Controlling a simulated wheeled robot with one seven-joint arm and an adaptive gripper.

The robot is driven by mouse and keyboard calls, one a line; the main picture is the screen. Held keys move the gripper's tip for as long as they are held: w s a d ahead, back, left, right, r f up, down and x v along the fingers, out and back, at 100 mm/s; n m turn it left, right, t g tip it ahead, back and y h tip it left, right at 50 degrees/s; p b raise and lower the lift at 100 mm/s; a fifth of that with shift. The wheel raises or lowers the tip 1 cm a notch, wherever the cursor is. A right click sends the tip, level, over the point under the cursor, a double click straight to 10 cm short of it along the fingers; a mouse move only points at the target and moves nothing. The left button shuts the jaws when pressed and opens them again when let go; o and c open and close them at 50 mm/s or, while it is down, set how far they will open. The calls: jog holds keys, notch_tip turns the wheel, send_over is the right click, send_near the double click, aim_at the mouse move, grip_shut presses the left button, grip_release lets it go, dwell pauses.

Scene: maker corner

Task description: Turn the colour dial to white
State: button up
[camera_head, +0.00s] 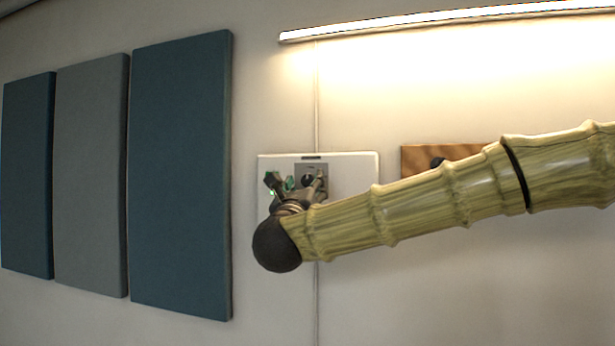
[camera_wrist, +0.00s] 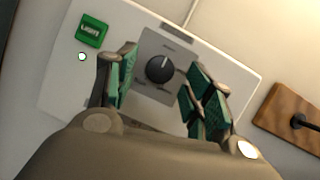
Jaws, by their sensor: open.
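The colour dial (camera_wrist: 160,69) is a round black knob on a grey square plate in the wrist view. It has a pale pointer mark. The labels around it are too small to read. The dial sits on a white wall panel (camera_wrist: 215,50), which also shows in the head view (camera_head: 350,170). My gripper (camera_wrist: 157,84) is open, with one green-padded finger on each side of the dial in the picture. I cannot tell how far the fingertips stand from the plate. In the head view my gripper (camera_head: 297,182) is in front of the panel and partly hides the dial (camera_head: 308,180).
A wooden board (camera_head: 440,160) with a black knob is to the right. Wall pads (camera_head: 180,170) hang left; a lit strip (camera_head: 430,20) runs above.

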jog(key=shift+x, duration=0.8)
jog(key=shift+s, duration=0.1)
jog(key=c, duration=1)
